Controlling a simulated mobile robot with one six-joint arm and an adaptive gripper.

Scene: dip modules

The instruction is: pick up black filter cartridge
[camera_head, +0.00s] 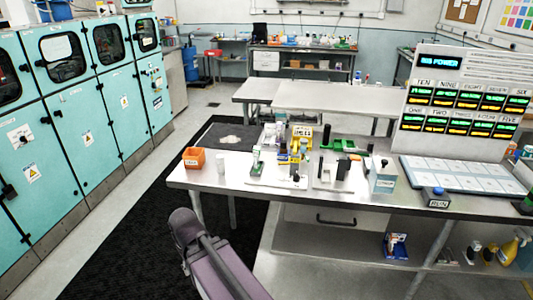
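Small dark upright pieces stand on the metal workbench (240,172). One black piece (340,172) stands on a white board near the middle, and a taller black piece (326,137) stands behind it. Either could be the black filter cartridge; they are too small to tell. My arm shows at the bottom centre, in front of the bench and apart from these pieces. I cannot make out my gripper's fingers in this view.
An orange bin (194,158) and a white cup (221,163) stand at the bench's left end. Green and yellow parts crowd the middle. A labelled box (382,177) and a display panel (465,105) stand to the right. Dark floor mat lies left of the bench.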

